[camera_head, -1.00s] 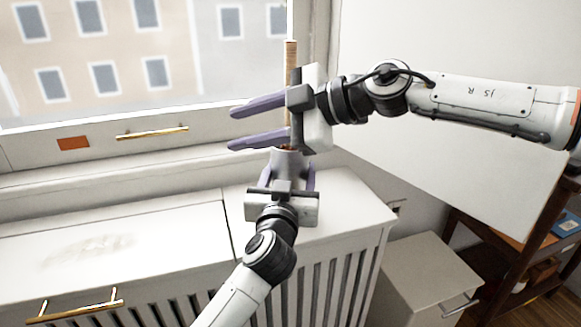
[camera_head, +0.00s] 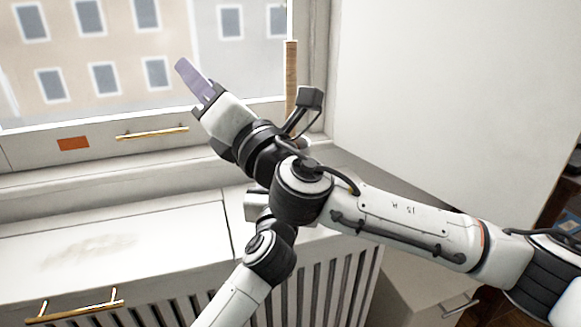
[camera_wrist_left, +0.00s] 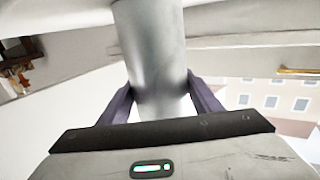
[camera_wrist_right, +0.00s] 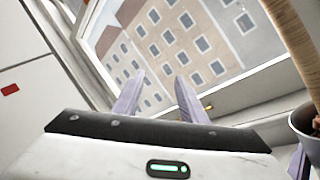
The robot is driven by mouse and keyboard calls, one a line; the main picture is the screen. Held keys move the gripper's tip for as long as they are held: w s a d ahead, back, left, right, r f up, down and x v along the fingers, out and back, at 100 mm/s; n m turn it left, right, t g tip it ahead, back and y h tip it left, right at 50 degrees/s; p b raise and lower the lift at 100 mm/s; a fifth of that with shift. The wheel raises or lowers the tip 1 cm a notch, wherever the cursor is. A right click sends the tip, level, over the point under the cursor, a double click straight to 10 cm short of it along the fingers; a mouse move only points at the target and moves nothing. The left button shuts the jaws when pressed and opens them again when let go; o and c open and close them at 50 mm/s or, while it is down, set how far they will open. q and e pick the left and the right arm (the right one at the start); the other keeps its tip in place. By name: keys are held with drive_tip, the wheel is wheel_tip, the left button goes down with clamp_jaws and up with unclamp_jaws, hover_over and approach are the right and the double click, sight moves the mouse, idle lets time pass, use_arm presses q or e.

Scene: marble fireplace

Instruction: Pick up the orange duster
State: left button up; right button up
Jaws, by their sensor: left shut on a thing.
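A brown-orange wooden stick (camera_head: 291,75) stands upright, perhaps the duster's handle; no duster head shows. In the right wrist view the stick (camera_wrist_right: 290,35) rises out of a grey metal cup (camera_wrist_right: 305,128). The cup fills the middle of the left wrist view (camera_wrist_left: 150,50). My left gripper (camera_wrist_left: 160,85) is shut around the cup; my right arm hides it in the head view. My right gripper (camera_head: 193,82) is left of the stick, tilted toward the window. Its two fingers are apart and empty in the right wrist view (camera_wrist_right: 160,78).
A flat orange rectangle (camera_head: 73,143) lies on the panel below the window, beside a gold handle (camera_head: 152,133). A white cabinet with a slatted front (camera_head: 120,235) stands below. A plain white panel (camera_head: 450,100) is at the right. My right arm crosses over my left arm.

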drive_tip(key=w+d+f+t+h, duration=0.1)
drive_tip(key=d+f+t+h, duration=0.15)
drive_tip(key=d+h, duration=0.45)
drive_tip(key=n+g+h, duration=0.1)
drive_tip(key=n+h, duration=0.1)
drive_tip(key=h, duration=0.3)
approach(288, 110)
drive_tip(key=w, duration=0.7)
drive_tip(key=w+a, duration=0.1)
drive_tip(key=w, duration=0.1)
drive_tip(key=shift+w+r, duration=0.15)
drive_tip(key=shift+w, duration=0.1)
drive_tip(key=shift+w+d, duration=0.15)
drive_tip(key=shift+w, duration=2.6)
clamp_jaws()
